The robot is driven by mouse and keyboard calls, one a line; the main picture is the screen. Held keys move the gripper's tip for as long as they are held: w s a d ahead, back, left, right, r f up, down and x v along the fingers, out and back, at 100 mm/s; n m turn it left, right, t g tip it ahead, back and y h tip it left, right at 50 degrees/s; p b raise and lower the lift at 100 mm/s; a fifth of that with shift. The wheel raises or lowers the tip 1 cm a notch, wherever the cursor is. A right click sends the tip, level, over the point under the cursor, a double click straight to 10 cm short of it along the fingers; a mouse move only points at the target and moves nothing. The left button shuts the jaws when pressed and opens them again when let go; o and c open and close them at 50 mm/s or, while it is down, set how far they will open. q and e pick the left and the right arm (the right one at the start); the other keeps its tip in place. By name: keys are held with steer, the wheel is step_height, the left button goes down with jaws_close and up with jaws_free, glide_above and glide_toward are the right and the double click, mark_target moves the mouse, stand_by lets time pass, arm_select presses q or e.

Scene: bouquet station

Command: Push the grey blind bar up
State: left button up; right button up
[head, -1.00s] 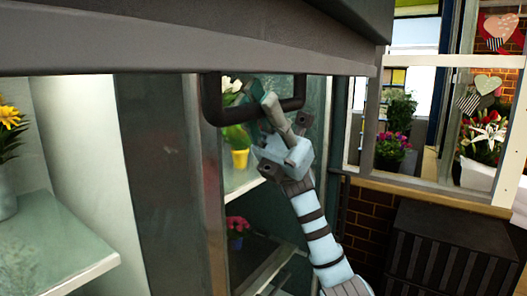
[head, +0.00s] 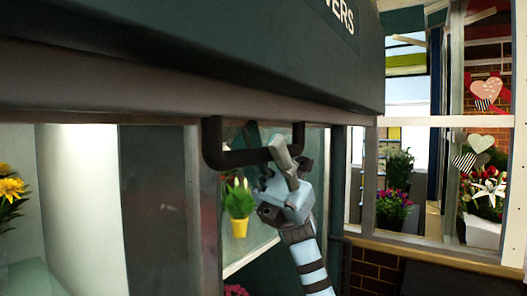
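The grey blind bar (head: 110,85) runs across the upper view along the lower edge of the dark blind (head: 200,45). A dark U-shaped handle (head: 213,145) hangs below it. My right gripper (head: 267,142) is at the right half of the handle, coming from below. One fingertip shows inside the handle's loop and the other in front of its lower rail. The gap between the fingers is partly hidden, so I cannot tell whether they close on the rail. My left gripper is not in view.
Behind the handle is a glass-fronted flower display with a yellow pot (head: 239,228). Yellow flowers (head: 12,190) stand at the far left. At the right is a window frame (head: 450,122) with potted flowers (head: 487,195) above a brick wall (head: 380,272).

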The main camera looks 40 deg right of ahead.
steer(key=shift+f, duration=0.15)
steer(key=v, duration=1.1)
steer(key=shift+d+f, duration=0.25)
steer(key=shift+d, duration=0.05)
steer(key=shift+w, duration=0.1)
